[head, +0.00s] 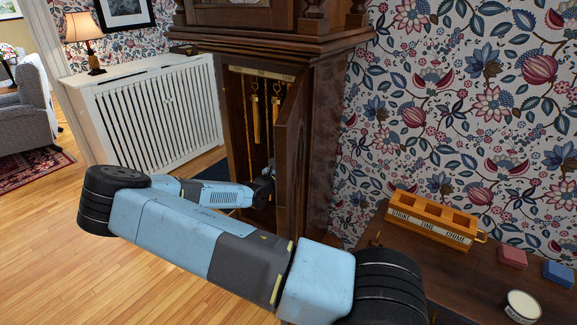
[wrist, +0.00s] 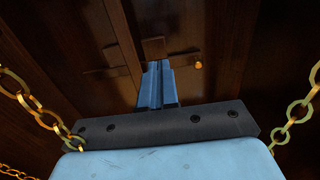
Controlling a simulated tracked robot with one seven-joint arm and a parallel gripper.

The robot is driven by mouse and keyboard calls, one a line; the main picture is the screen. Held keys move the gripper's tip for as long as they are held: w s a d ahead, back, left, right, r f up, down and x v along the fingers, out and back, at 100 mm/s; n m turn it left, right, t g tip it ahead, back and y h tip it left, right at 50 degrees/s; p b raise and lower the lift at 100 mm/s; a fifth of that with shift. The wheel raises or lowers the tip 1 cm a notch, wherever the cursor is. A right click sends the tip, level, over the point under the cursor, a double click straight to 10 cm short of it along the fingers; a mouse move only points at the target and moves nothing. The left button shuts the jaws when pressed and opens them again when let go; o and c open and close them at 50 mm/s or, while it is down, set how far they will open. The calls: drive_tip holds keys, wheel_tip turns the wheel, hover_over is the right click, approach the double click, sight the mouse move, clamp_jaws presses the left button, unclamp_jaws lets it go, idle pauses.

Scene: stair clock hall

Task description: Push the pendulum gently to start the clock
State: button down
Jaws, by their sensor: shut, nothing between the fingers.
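The tall dark wooden clock (head: 318,150) stands with its narrow front door (head: 290,140) swung open. Inside, brass weights (head: 256,120) hang on chains. My arm reaches into the lower case, and my gripper is mostly hidden there by the door and frame. In the wrist view my gripper (wrist: 157,75) is shut, its blue fingers pointing at the dark wooden interior. A small brown block shows at the fingertips; I cannot tell what it is. Brass chains (wrist: 28,102) hang on both sides of my gripper. I cannot make out the pendulum clearly in either view.
A brass knob (wrist: 198,65) shows near the fingers. A white radiator cover (head: 150,112) with a lamp (head: 84,35) stands to the left. A dark table at right holds a wooden weight rack (head: 433,215), a red block (head: 512,257), a blue block (head: 558,272) and a round tin (head: 523,306).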

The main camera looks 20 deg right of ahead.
drive_tip(key=shift+x, duration=1.5)
